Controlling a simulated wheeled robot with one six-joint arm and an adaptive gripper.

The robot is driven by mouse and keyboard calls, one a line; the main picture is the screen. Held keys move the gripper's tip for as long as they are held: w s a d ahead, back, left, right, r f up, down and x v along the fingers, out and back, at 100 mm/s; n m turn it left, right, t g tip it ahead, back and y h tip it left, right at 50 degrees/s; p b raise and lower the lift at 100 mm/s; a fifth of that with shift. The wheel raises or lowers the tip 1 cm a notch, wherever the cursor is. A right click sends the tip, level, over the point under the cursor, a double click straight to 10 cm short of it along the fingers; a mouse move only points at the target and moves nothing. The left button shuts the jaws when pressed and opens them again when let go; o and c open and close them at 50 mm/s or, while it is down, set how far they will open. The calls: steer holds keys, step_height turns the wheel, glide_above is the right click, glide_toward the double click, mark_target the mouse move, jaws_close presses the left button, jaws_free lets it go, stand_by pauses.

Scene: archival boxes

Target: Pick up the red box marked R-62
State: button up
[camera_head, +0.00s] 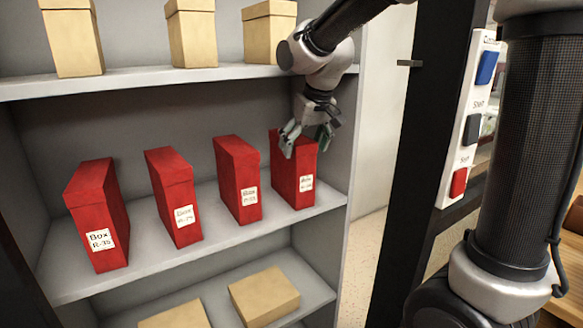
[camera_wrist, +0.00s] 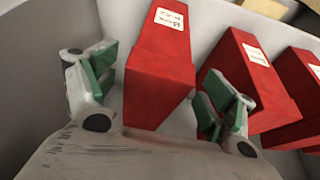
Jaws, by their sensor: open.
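Several red boxes stand upright in a row on the middle shelf. The leftmost box (camera_head: 98,210) reads R-35. My gripper (camera_head: 307,140) is open at the top of the rightmost box. In the wrist view its green-padded fingers (camera_wrist: 160,92) stand on either side of a red box (camera_wrist: 158,65), with visible gaps. A neighbouring red box (camera_wrist: 245,65) is close to the right-hand finger.
The shelf's right side wall (camera_head: 345,130) is close to my gripper. Tan boxes (camera_head: 192,35) stand on the upper shelf, and others (camera_head: 264,296) lie on the lower shelf. A panel with blue, black and red buttons (camera_head: 470,115) is at the right.

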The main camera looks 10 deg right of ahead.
mark_target(302, 156)
steer(key=x, duration=0.4)
steer(key=shift+s+d, duration=0.15)
steer(key=c, duration=1.7)
steer(key=shift+c, duration=0.7)
